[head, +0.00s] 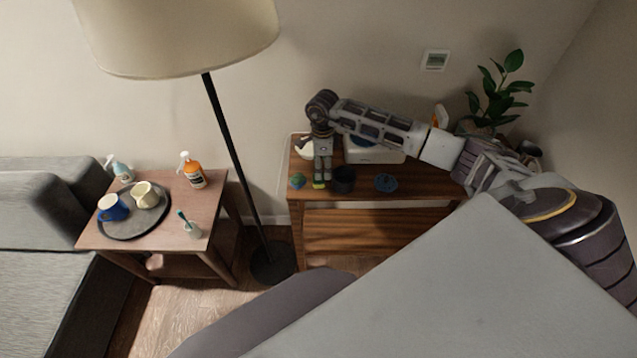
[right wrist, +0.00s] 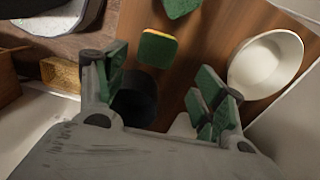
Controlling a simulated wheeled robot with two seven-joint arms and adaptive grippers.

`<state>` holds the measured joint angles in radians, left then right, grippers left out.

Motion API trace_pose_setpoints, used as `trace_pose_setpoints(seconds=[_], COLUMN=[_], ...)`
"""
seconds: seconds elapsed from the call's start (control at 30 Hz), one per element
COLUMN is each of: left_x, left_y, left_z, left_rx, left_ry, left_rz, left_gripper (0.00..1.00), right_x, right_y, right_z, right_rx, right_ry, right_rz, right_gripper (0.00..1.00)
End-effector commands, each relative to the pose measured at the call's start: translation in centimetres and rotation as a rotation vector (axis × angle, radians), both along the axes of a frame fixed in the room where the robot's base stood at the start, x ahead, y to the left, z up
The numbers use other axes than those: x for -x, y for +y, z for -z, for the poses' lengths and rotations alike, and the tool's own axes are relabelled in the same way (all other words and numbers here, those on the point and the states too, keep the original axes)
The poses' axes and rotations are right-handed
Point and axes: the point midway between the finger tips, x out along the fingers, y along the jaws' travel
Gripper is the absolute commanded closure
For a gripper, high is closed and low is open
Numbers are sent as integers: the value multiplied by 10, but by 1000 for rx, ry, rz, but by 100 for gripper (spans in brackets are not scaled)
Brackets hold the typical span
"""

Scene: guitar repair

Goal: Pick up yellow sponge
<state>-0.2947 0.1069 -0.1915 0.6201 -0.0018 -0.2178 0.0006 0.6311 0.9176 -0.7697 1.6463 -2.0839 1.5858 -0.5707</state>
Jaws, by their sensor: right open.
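The yellow sponge (right wrist: 158,48) has a green top and a yellow edge in the right wrist view. It lies on the wooden table (head: 430,193), just beyond my right fingertips and between their lines. In the head view, a small yellow-green patch of it (head: 318,185) shows below my right gripper (head: 322,174). My right gripper, also in the right wrist view (right wrist: 163,84), points down over the table, open and empty, apart from the sponge. My left gripper is not in view.
A dark cup (head: 343,179) stands right of the gripper, with a blue item (head: 386,183) beyond. A green-blue object (head: 298,181) lies to the left. A white bowl (right wrist: 265,62) is close to my fingers. A lamp pole (head: 232,140) stands left of the table.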

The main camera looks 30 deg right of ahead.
Motion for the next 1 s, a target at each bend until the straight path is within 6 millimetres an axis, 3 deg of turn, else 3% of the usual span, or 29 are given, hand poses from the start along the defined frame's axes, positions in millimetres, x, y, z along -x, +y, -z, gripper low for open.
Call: trace_pose_setpoints(seconds=[0.47, 0.77, 1.0], left_x=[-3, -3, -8], left_y=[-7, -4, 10], left_z=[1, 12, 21], left_rx=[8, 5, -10], left_ry=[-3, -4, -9], left_rz=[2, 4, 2], left_gripper=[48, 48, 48], right_x=[0, 6, 6], right_y=[1, 6, 6], right_z=[3, 32, 50], right_rx=[0, -2, 0], right_ry=[0, 1, 0], right_rz=[0, 0, 0], right_gripper=[30, 30, 30])
